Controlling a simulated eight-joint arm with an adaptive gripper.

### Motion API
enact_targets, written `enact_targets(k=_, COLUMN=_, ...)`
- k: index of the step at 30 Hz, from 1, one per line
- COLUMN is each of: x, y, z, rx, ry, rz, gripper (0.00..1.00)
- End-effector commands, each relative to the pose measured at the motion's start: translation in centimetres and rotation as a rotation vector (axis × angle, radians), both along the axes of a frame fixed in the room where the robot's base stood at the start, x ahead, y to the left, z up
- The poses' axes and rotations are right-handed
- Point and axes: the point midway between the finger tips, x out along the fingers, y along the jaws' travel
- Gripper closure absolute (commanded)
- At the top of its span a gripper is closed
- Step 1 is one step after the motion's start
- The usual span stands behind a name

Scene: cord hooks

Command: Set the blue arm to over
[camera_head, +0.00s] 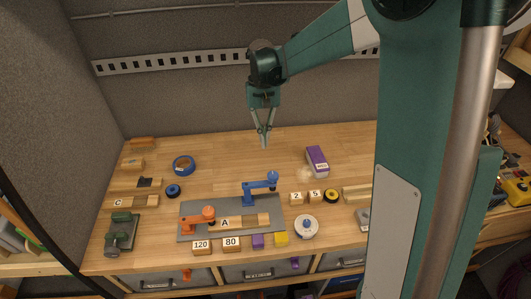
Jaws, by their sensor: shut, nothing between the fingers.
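The blue arm (261,185) stands at the back right of a grey plate (272,234) on the bench. It reaches to the right from its post and has a round blue knob (272,175) at its end. An orange arm (200,220) with a round knob stands at the plate's front left. A wooden piece with a label A (225,223) and darker sections lies across the plate between them. My gripper (263,147) is shut and empty, fingers pointing down, in the air behind and above the blue arm, apart from it.
Blocks marked 120 (202,247) and 80 (232,244), a purple block (258,241) and a yellow block (281,238) line the plate's front. Number blocks (305,197) and a white round thing (305,227) stand to its right. Blue tape (184,166) lies behind left.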

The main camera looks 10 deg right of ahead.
Motion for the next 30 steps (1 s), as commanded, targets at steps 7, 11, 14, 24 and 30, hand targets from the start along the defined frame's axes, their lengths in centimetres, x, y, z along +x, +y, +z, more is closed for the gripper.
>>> enact_targets(k=7, x=-0.4, y=0.0, z=-1.8, rx=0.0, ry=0.0, rz=0.0, gripper=1.0)
enact_targets(k=11, x=-0.8, y=0.0, z=-3.4, rx=0.0, ry=0.0, rz=0.0, gripper=1.0)
enact_targets(k=14, x=-1.2, y=0.0, z=-4.8, rx=0.0, ry=0.0, rz=0.0, gripper=1.0)
enact_targets(k=24, x=-2.2, y=0.0, z=-9.0, rx=0.0, ry=0.0, rz=0.0, gripper=1.0)
enact_targets(k=30, x=-4.2, y=0.0, z=-9.3, rx=0.0, ry=0.0, rz=0.0, gripper=1.0)
